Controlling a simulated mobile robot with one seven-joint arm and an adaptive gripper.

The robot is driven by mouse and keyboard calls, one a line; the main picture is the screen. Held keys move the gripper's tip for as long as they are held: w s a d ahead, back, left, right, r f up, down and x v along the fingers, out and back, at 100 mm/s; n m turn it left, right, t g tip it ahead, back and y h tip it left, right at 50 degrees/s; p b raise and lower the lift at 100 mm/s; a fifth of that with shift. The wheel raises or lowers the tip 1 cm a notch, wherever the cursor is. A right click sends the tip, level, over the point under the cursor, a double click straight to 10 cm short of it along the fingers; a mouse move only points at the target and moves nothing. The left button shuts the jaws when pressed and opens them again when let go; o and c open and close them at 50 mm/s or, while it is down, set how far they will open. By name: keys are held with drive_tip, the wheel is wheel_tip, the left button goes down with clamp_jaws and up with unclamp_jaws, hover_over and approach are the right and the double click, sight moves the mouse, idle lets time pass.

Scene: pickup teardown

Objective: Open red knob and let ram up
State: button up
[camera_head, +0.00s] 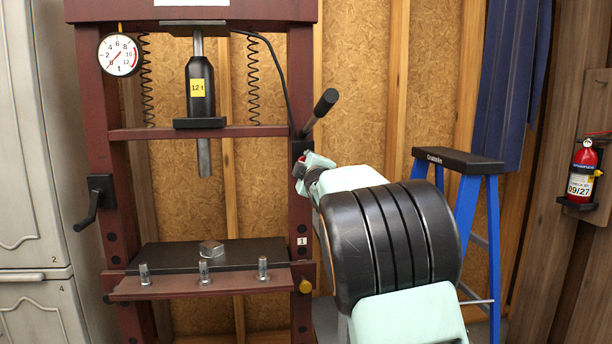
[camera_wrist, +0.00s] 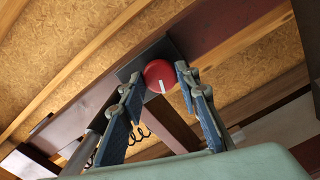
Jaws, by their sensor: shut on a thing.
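The red knob (camera_wrist: 159,75), with a white mark on its face, sits on a dark plate on the press upright. My gripper (camera_wrist: 162,84) has its two blue-padded fingers on either side of the knob, shut on it. In the head view my gripper (camera_head: 308,166) reaches the right upright, and only a bit of red shows there.
A pump lever (camera_head: 320,112) rises just above my gripper. A dial gauge (camera_head: 119,55) hangs at upper left, and a crank (camera_head: 92,204) is on the left upright. A blue ladder (camera_head: 466,205) stands behind my arm; a fire extinguisher (camera_head: 582,172) is at right.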

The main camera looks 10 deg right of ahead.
drive_tip(key=shift+n+b, duration=0.7)
drive_tip(key=shift+n, duration=0.3)
drive_tip(key=o, duration=1.2)
drive_tip(key=shift+c, duration=0.2)
drive_tip(key=s, duration=1.2)
